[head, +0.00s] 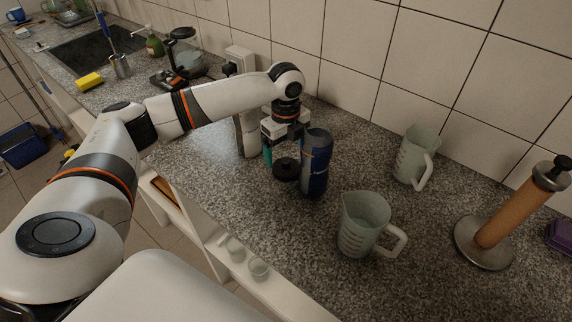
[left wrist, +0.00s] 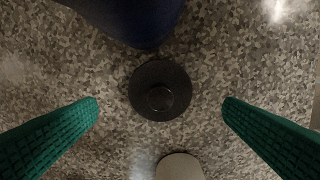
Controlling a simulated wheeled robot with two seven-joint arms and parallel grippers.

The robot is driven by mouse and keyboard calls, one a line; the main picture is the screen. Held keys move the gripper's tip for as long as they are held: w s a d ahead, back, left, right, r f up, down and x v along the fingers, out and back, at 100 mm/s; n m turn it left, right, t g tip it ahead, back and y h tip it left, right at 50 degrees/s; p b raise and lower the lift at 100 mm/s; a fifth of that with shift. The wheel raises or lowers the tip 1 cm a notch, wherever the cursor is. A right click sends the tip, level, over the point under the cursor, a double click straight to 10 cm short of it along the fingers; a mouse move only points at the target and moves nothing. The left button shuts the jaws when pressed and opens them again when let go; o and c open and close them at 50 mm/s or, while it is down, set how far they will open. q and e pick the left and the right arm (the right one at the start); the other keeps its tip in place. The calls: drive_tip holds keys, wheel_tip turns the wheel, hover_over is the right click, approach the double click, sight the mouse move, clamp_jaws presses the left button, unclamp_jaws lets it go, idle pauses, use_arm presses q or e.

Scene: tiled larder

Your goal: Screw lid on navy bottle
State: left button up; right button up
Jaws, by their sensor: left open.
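The navy bottle (head: 315,165) stands upright and open-topped on the speckled counter; part of it shows at the top of the left wrist view (left wrist: 132,18). The black lid (head: 286,169) lies flat on the counter just left of the bottle, its round knob facing up. In the left wrist view the lid (left wrist: 160,91) sits midway between the green fingers. My left gripper (head: 279,158) is open above the lid and points down, touching neither lid nor bottle. One teal finger shows in the head view; the other is mostly hidden. My right gripper is out of view.
A measuring jug (head: 366,227) stands right of the bottle and another (head: 414,157) is behind it. A paper-towel holder (head: 512,215) is at right. A pale cylinder (head: 247,134) stands close behind my gripper. Bare counter lies in front of the bottle.

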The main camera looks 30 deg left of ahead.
sight(286, 161)
use_arm(q)
drive_tip(key=shift+f, duration=0.15)
drive_tip(key=shift+f, duration=0.4)
wheel_tip(286, 161, down, 4)
drive_tip(key=shift+f+p, duration=0.15)
drive_tip(key=shift+p, duration=0.55)
drive_tip(key=c, duration=1.1)
